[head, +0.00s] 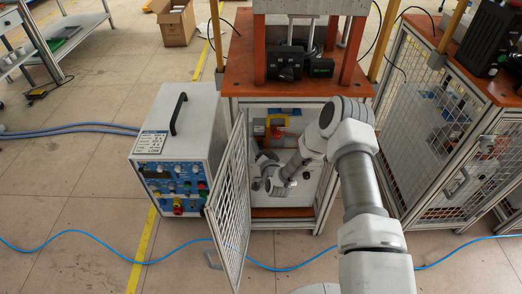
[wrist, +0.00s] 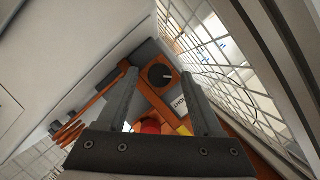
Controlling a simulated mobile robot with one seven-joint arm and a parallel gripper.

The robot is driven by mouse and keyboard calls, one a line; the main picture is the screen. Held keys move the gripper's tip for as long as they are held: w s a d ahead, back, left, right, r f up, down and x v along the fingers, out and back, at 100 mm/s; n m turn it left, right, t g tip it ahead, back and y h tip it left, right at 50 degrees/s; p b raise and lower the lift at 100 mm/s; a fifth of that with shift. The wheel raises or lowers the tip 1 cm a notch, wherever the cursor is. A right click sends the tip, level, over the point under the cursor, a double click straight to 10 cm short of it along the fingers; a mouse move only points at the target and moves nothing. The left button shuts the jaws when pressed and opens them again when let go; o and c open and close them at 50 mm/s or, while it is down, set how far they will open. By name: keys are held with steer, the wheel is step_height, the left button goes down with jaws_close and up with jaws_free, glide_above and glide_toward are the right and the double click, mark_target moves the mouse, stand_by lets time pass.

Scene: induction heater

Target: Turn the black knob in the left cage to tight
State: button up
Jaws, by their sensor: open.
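The left cage's mesh door (head: 230,200) stands open, and my arm reaches through the opening. In the wrist view, the black round knob (wrist: 160,75) with a light pointer mark sits on an orange and grey unit inside the cage. My gripper (wrist: 160,76) is open and empty, with its two grey fingers apart and pointing toward the unit. The knob appears between the fingertips, beyond them; contact is not visible. In the head view, the knob cannot be made out and my arm hides part of the interior.
The wrist view shows a white label (wrist: 180,103) and a red part (wrist: 150,126) near the knob, with cage mesh (wrist: 225,65) close on the right. A heater box (head: 178,150) stands left of the door. A blue cable (head: 110,251) crosses the floor.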

jaws_close()
steer(key=shift+f+b, duration=0.1)
steer(key=shift+b, duration=0.2)
steer(key=shift+d+f+m+t+y+b, duration=0.15)
steer(key=shift+m+y+b, duration=0.15)
steer(key=shift+m+b, duration=0.3)
steer(key=shift+d+f+m+t+y+b, duration=0.15)
steer(key=shift+m+y+b, duration=0.15)
steer(key=shift+m+b, duration=0.3)
steer(key=m+t+y+b, duration=0.1)
steer(key=m, duration=0.2)
steer(key=shift+r+m, duration=0.1)
steer(key=shift+m, duration=0.2)
steer(key=m+t, duration=0.1)
steer(key=m, duration=0.4)
steer(key=shift+f+t+y, duration=0.2)
steer(key=shift+t+y, duration=0.2)
steer(key=m+t, duration=0.1)
steer(key=m, duration=0.4)
steer(key=shift+a+f+t+h, duration=0.1)
steer(key=shift+a+t+h, duration=0.05)
steer(key=shift+t+h, duration=0.25)
steer(key=shift+m, duration=0.5)
